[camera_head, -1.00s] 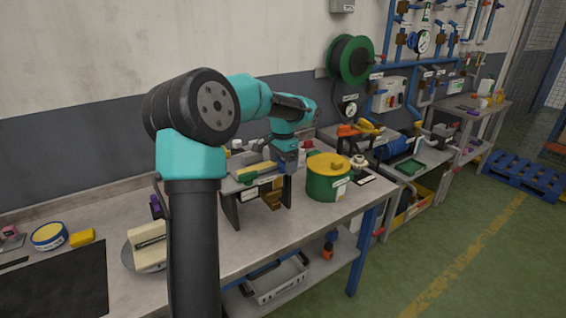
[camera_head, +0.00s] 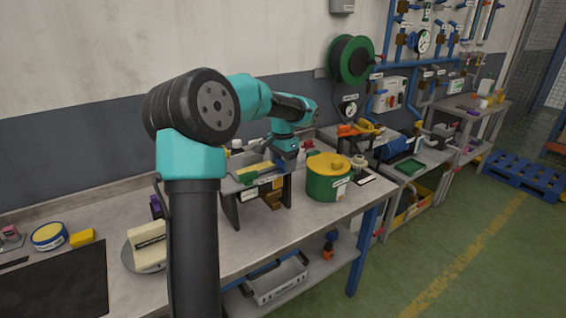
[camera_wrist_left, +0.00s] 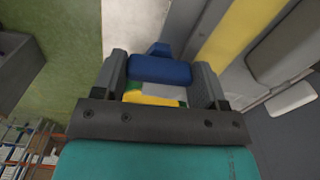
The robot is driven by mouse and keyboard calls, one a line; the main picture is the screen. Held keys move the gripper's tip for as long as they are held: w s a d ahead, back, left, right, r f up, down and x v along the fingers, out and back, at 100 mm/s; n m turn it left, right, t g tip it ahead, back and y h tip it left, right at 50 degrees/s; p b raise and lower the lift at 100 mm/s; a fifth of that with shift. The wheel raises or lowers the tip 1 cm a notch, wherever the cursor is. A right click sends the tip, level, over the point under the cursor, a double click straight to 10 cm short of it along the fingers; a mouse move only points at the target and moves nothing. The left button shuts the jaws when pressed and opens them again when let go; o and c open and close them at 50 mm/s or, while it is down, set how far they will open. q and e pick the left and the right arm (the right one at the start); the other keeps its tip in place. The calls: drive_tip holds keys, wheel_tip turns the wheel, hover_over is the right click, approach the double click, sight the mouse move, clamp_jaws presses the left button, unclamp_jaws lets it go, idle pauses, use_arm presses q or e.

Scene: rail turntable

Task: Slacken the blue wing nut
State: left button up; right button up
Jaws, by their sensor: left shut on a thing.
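The blue wing nut (camera_wrist_left: 160,69) sits between the two dark fingers of my left gripper (camera_wrist_left: 162,82) in the left wrist view. The fingers are shut on it, one on each side. A smaller blue part shows just beyond it. In the head view my left gripper (camera_head: 287,160) points down at the back of the bench, beside a shelf stand with a tray on it. The wing nut is mostly hidden by the gripper there. My right gripper is not in view.
A green pot with a yellow lid (camera_head: 327,178) stands close to the right of my left gripper. A small stand (camera_head: 230,205) is just in front. A spool (camera_head: 351,60) hangs on the wall behind. The bench front has some bare room.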

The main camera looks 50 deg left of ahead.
use_arm(q)
drive_tip(key=n, duration=0.8)
drive_tip(key=shift+n, duration=0.3)
drive_tip(key=n, duration=0.3)
drive_tip(key=shift+n, duration=0.3)
drive_tip(key=n, duration=0.4)
drive_tip(key=o, duration=0.9)
drive_tip(key=shift+o, duration=0.2)
drive_tip(key=shift+r, duration=0.15)
